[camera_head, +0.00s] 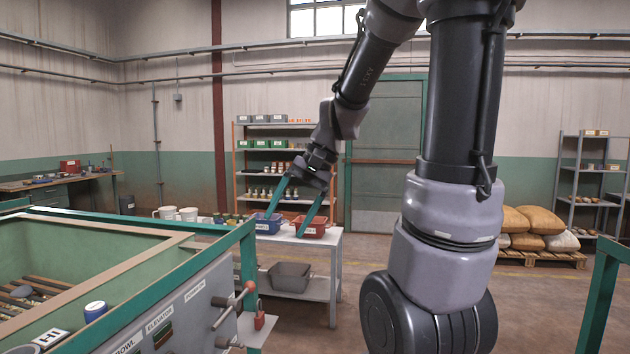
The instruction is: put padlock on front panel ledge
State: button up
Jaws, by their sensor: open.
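A red padlock (259,321) is upright at the right end of the grey front panel (180,312), below a red-knobbed lever. It appears to rest on a small pale ledge (256,337) that sticks out from the panel, though I cannot tell the contact exactly. My gripper (283,236) has two long teal fingers, spread apart and pointing down. It is open and empty, above and beyond the padlock in the picture, overlapping the view of the bins behind. Nothing is between the fingers.
Levers (232,306) stick out of the panel near the padlock. A teal-framed hopper (110,255) fills the left. Behind stands a table (334,240) with a blue bin (268,226) and a red bin (312,230). Open floor lies right of the table.

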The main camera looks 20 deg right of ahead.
jog(key=s+d+r+n+t+h, duration=0.2)
jog(key=s+d+r+t+h, duration=0.1)
jog(key=s+r+t, duration=0.2)
notch_tip(320, 180, up, 3)
jog(key=shift+s+r+t, duration=0.15)
jog(key=shift+s+t, duration=0.25)
jog(key=shift+s, duration=0.55)
